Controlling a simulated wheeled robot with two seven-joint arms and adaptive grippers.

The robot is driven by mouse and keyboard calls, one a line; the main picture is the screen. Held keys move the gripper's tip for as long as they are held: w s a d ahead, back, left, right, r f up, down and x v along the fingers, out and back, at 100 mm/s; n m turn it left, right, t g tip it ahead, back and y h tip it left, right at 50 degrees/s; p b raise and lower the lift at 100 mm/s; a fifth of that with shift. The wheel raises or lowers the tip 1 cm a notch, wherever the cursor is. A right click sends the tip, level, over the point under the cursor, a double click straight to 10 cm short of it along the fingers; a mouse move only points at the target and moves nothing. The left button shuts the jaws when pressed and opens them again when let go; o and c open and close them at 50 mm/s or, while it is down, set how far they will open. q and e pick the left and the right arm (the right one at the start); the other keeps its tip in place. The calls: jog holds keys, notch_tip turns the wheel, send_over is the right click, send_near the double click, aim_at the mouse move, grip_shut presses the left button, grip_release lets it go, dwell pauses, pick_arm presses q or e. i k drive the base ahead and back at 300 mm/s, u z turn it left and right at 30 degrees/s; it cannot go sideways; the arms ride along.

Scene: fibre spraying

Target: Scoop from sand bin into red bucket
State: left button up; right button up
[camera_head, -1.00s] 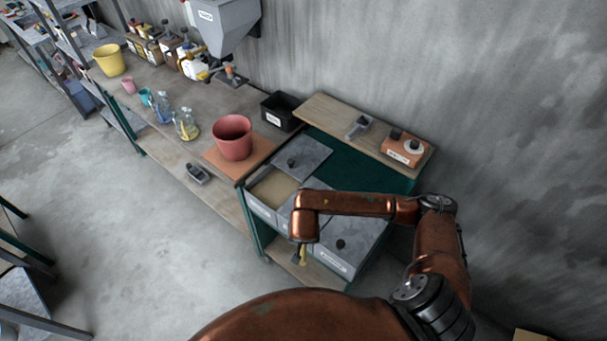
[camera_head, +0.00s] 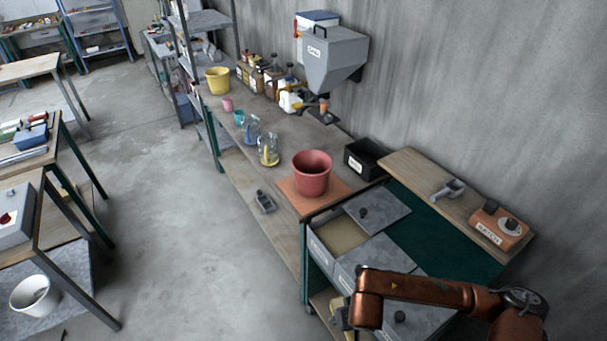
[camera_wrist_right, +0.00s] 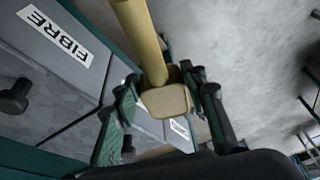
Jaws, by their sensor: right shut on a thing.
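The sand bin (camera_head: 318,248) is an open grey bin holding tan material, its lid slid back. The red bucket (camera_head: 312,172) stands upright on an orange square board, behind and left of the bin. In the right wrist view, my right gripper (camera_wrist_right: 165,105) is shut on a yellow tool (camera_wrist_right: 140,40) with a rod and a boxy end. In the head view the yellow tool (camera_head: 338,313) shows low in front of the bins, below my right wrist; the fingers are mostly hidden there. My left gripper is not in view.
A closed bin labelled FIBRE (camera_wrist_right: 60,35) is close beside my right gripper. A black box (camera_head: 366,160) stands behind the bucket. A grey scoop (camera_head: 265,202) lies at the bench edge, a metal scoop (camera_head: 449,189) on the raised shelf.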

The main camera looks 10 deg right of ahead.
aim_at(312, 168)
jog(key=u, duration=0.95)
jog(key=i, duration=3.35)
jog(key=z, duration=3.35)
